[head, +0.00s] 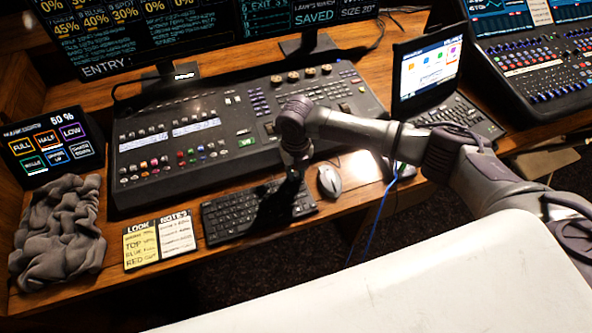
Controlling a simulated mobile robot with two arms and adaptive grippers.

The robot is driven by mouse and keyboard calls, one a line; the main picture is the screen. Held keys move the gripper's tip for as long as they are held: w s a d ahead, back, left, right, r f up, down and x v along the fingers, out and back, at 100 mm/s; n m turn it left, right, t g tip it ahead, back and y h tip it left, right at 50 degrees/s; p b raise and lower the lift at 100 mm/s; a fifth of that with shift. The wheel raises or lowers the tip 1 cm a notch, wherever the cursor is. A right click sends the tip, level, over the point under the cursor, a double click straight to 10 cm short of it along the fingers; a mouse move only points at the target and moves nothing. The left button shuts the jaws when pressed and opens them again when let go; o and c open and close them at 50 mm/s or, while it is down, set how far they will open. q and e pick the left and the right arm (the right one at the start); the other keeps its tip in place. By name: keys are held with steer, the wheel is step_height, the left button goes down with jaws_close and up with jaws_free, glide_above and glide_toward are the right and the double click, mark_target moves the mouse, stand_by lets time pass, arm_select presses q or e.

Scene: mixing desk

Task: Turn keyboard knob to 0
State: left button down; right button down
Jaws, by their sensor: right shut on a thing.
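A black keyboard (235,216) lies on the wooden desk in front of the large mixing console. My right arm reaches in from the right, and my right gripper (294,174) points down at the keyboard's upper right corner. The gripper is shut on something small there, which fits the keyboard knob. The knob itself is hidden by the gripper, so its setting cannot be read. My left gripper is not in view.
A mouse (330,181) lies just right of the keyboard. The console (150,185) stands behind it. A laptop (428,70) is at the right, note cards (142,245) and a crumpled grey cloth (58,235) at the left. A blue cable (376,222) hangs over the front edge.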

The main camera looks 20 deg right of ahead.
mark_target(296, 174)
stand_by(0.3)
steer(key=c, duration=1.1)
jaws_free()
steer(key=shift+o, duration=0.2)
step_height(296, 174, up, 12)
